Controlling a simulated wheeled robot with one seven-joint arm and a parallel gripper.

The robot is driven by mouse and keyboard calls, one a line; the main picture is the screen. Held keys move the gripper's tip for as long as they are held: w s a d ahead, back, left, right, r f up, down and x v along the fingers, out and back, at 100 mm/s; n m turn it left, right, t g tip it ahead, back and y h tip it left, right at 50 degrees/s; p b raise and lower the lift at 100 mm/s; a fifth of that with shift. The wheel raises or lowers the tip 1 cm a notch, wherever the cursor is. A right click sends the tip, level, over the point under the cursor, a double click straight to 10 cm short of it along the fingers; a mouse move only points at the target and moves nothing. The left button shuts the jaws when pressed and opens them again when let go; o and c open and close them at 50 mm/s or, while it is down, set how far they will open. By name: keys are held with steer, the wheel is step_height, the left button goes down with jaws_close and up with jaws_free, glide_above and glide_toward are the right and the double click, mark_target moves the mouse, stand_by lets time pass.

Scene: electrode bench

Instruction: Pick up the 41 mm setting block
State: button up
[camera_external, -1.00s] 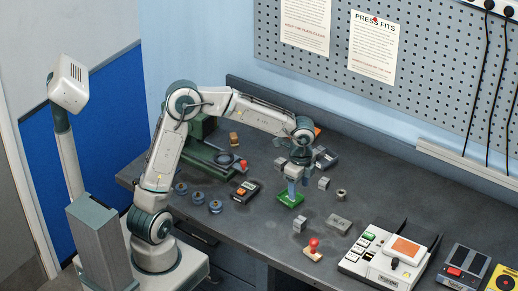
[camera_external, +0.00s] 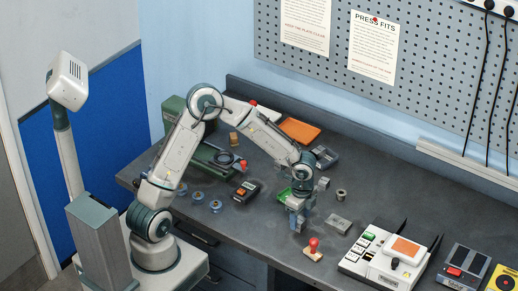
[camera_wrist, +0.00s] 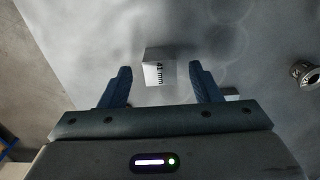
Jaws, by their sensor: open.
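The 41 mm setting block (camera_wrist: 157,72) is a small light grey block with "41 mm" printed in black on one face. In the wrist view it stands on the dark bench, just ahead of and between the two blue fingers. My gripper (camera_external: 299,223) is open and empty, pointing down at the block's place. In the external view the fingers and wrist largely hide the block. I cannot tell how far above the bench the fingertips are.
A red-knobbed piece (camera_external: 313,247) stands close in front of my gripper, and a flat grey block (camera_external: 338,224) lies to its right. Another small grey block (camera_external: 323,184) and a metal ring (camera_external: 341,194) are behind.

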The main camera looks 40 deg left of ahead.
step_height(320, 180, down, 2)
steer(key=shift+f, duration=0.1)
jaws_close()
